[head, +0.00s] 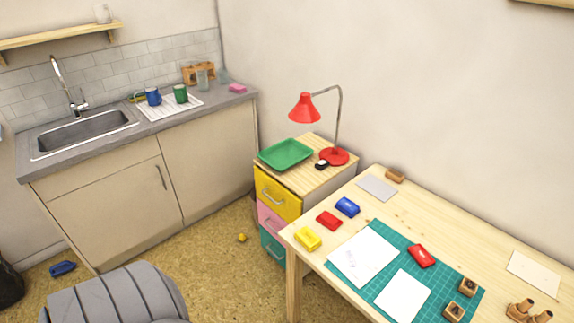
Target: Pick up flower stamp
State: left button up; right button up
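Two square wooden stamps, an upper one (467,287) and a lower one (454,312), lie on the green cutting mat (391,258) at the right of the table. Two wooden stamps with rounded handles, a left one (520,309) and a right one (544,316), stand near the bottom right. I cannot tell which is the flower stamp. Yellow (307,239), red (328,220) and blue (347,207) inkpads lie left of the mat. Another red inkpad (422,256) lies on it. Neither of my grippers is in view.
White papers lie on the wooden table (455,236). A drawer unit (319,186) with a green tray (286,154) and red lamp (305,108) stands left of it. A grey ribbed shape (115,300), perhaps a chair back, is at bottom left. A blue item (62,268) lies on the floor.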

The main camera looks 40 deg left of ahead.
aim_at(468, 287)
jog(key=z, duration=0.15)
jog(key=k, duration=1.25)
jog(key=z, duration=0.6)
jog(key=i, duration=0.5)
jog(key=z, duration=0.45)
jog(key=i, duration=1.15)
jog(key=u, duration=0.45)
